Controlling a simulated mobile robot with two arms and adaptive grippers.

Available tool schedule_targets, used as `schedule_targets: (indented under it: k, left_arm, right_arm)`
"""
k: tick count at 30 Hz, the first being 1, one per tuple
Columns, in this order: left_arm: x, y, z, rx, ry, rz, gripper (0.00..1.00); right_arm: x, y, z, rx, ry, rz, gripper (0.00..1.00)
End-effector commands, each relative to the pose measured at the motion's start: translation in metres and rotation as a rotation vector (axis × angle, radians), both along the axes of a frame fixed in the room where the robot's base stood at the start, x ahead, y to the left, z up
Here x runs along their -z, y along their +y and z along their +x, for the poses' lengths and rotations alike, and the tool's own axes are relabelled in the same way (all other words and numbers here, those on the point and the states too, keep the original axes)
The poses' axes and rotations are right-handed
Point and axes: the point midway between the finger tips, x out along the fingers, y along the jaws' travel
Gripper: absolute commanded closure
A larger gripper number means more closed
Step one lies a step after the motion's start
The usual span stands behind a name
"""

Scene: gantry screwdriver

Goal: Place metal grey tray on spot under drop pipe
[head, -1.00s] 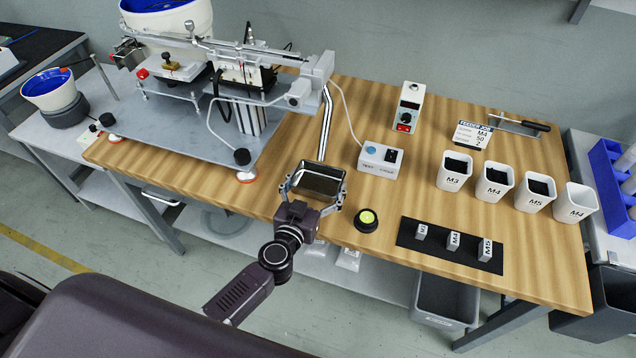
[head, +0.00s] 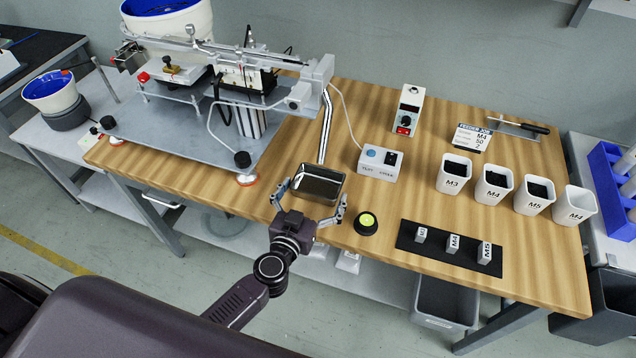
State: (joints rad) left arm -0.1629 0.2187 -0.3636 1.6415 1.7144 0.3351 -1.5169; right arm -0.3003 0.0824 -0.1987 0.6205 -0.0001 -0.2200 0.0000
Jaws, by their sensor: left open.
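The metal grey tray (head: 318,184) is a small, shiny, dark rectangular tray. It lies on the wooden table near the front edge, just below the lower end of the drop pipe (head: 325,125). The pipe comes down at a slant from the gantry machine. My left gripper (head: 309,203) is open at the tray's near side, with its fingers spread to the left and right. The tray looks free of the fingers. Any marked spot under the tray is hidden. My right gripper is not in view.
A black and yellow button (head: 366,222) stands right of the gripper. A grey control box (head: 379,162) is right of the pipe. The gantry machine (head: 200,120) fills the left. A black mat (head: 450,247) with labelled blocks and several white cups (head: 454,173) are at right.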

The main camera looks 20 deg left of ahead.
Motion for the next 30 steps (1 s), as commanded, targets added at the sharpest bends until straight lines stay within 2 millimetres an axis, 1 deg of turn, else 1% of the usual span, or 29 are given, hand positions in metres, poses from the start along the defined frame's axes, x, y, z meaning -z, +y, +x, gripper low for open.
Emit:
schedule_targets:
  k: [1, 6, 9, 12, 15, 18, 30]
  left_arm:
    - [-0.003, 0.0, -0.013, 0.002, 0.002, 0.001, 0.0]
    - [-0.007, 0.002, -0.05, 0.001, 0.003, 0.001, 0.0]
    - [-0.01, 0.002, -0.068, 0.002, 0.002, 0.001, 0.0]
    - [-0.012, 0.003, -0.082, 0.0, 0.002, 0.0, 0.0]
    - [-0.014, 0.003, -0.091, 0.0, 0.001, 0.0, 0.0]
    - [-0.015, 0.003, -0.095, 0.0, 0.0, 0.001, 0.0]
    - [-0.015, 0.003, -0.096, 0.0, -0.001, 0.0, 0.0]
  right_arm:
    - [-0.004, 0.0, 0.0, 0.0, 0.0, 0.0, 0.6]
    - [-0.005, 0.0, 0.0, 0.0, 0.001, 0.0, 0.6]
    - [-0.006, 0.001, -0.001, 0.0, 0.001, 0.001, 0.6]
    - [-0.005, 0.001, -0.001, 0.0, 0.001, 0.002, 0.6]
    - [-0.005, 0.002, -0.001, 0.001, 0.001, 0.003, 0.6]
    - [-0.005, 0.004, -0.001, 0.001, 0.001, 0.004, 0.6]
    - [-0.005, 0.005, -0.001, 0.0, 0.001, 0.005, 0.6]
